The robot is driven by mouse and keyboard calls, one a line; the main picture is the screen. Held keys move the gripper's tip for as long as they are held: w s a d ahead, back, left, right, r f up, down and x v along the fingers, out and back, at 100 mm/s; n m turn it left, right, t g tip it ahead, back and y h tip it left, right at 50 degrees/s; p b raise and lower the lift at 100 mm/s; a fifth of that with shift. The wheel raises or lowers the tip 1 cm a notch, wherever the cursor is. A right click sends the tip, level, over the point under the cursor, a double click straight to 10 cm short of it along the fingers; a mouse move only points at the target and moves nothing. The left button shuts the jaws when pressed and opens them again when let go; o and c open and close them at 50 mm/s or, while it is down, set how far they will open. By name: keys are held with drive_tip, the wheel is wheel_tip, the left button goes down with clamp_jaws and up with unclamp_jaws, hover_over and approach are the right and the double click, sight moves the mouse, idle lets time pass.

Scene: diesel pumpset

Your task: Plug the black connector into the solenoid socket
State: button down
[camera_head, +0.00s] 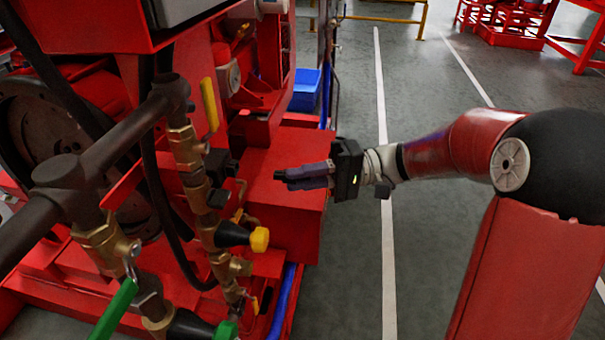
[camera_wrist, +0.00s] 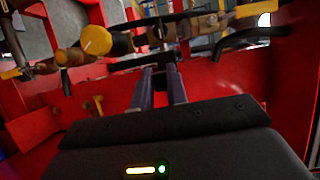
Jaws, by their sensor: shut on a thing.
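My gripper (camera_head: 284,178) reaches left from the arm, with its purple fingers shut on the black connector (camera_head: 279,173). Only a small dark end of the connector shows at the fingertips in the head view. In the wrist view, the fingers of my gripper (camera_wrist: 162,74) point away from the camera, with a dark piece between their tips. A black block that looks like the solenoid (camera_head: 217,166) sits on the vertical brass pipework, left of the fingertips and apart from them. The socket opening itself cannot be made out.
The brass pipework carries a yellow knob (camera_head: 259,239), also in the wrist view (camera_wrist: 96,40), a yellow lever (camera_head: 209,104) and a green lever (camera_head: 115,310). A red box (camera_head: 290,222) lies below my gripper. A blue bin (camera_head: 305,91) stands behind.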

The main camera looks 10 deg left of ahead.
sight(284, 172)
drive_tip(key=shift+r, duration=0.25)
drive_tip(key=shift+f, duration=0.1)
drive_tip(key=shift+w+a, duration=0.15)
drive_tip(key=shift+a, duration=2.7)
drive_tip(key=shift+w+a+b, duration=0.1)
drive_tip(key=shift+a+b, duration=0.45)
drive_tip(key=shift+a, duration=0.9)
drive_tip(key=c, duration=1.3)
unclamp_jaws()
